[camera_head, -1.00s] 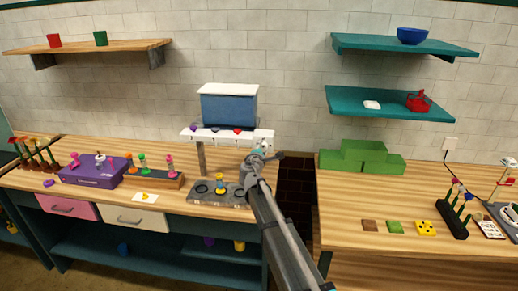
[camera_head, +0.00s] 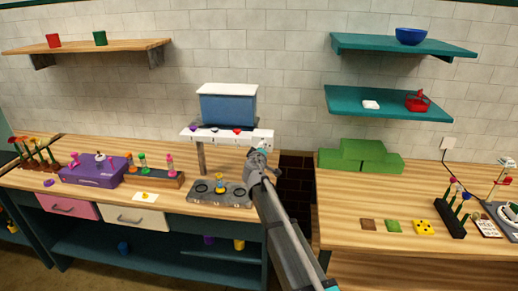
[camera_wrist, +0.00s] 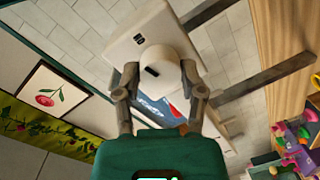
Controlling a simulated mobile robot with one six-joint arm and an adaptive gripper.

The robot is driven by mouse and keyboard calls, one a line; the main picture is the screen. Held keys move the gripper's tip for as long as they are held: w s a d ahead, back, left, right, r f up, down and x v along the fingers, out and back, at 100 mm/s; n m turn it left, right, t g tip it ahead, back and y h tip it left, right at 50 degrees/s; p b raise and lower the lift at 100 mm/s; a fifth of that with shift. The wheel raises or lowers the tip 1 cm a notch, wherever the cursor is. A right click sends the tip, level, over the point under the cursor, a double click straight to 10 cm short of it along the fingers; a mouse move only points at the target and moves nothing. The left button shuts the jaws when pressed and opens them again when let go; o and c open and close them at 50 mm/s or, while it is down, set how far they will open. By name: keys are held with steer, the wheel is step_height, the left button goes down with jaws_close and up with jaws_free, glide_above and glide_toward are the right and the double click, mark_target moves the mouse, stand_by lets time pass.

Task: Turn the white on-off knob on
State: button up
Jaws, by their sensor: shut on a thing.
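The white on-off knob (camera_wrist: 160,67) shows in the wrist view with a dark mark on its face. It sits on a white panel (camera_wrist: 135,32) that bears a small dark mark. My gripper (camera_wrist: 159,76) is shut on the knob, with one finger on each side. In the head view my gripper (camera_head: 259,158) is at the right end of the white bar (camera_head: 262,136) of the dispenser stand.
A blue box (camera_head: 228,107) with a white lid stands above the bar. A grey plate (camera_head: 233,200) with a yellow piece lies below. Green steps (camera_head: 362,162) stand on the right table, across a gap. A teal shelf (camera_head: 385,106) hangs above them.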

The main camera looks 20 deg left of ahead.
steer(key=shift+d+f+m, duration=0.1)
steer(key=shift+d+m, duration=0.05)
steer(key=shift+m, duration=0.95)
steer(key=o, duration=1.2)
steer(key=shift+y, duration=0.3)
steer(key=shift+c, duration=0.2)
